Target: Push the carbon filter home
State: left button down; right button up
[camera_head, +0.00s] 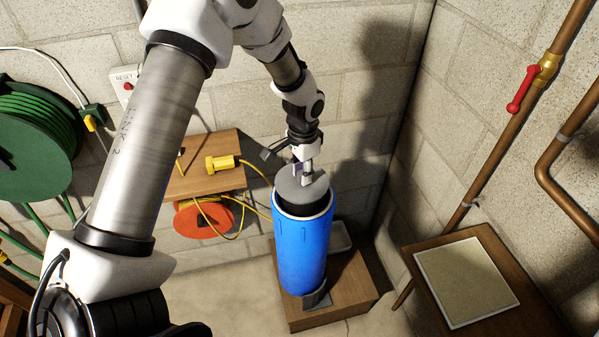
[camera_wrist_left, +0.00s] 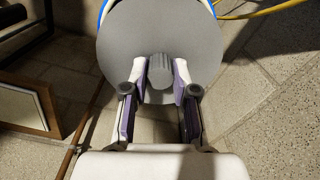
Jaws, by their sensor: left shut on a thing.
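The carbon filter (camera_head: 300,190) is a dark grey cylinder with a flat lid. It stands partly inside the open top of the blue housing (camera_head: 302,250), with its upper part above the pale rim. In the left wrist view the filter's round grey top (camera_wrist_left: 115,50) fills the upper middle, and a ribbed knob (camera_wrist_left: 160,72) stands on it. My left gripper (camera_head: 306,180) comes down from above. Its fingers (camera_wrist_left: 161,80) are shut on the knob, one on each side. The filter's lower part is hidden in the housing. My right gripper is not in view.
The blue housing stands on a low wooden plinth (camera_head: 335,290) near the wall corner. A wooden table with a pale mat (camera_head: 465,280) is at the right, below copper pipes (camera_head: 500,130). A wooden shelf (camera_head: 205,178) with yellow cable is at the left.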

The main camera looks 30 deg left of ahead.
pick_arm(q)
jog(key=shift+w+d+r+p, duration=0.1)
jog(key=shift+d+r+p, duration=0.05)
jog(key=shift+r+p, duration=0.65)
jog(key=shift+w+d+r+p, duration=0.1)
jog(key=shift+r+p, duration=0.4)
jog(key=shift+r, duration=0.5)
jog(key=shift+s+r+p, duration=0.1)
jog(key=shift+r+p, duration=0.65)
jog(key=shift+r, duration=0.05)
notch_tip(320, 180, up, 35)
jog(key=p, duration=1.1)
jog(key=shift+f, duration=0.15)
dwell(2.6)
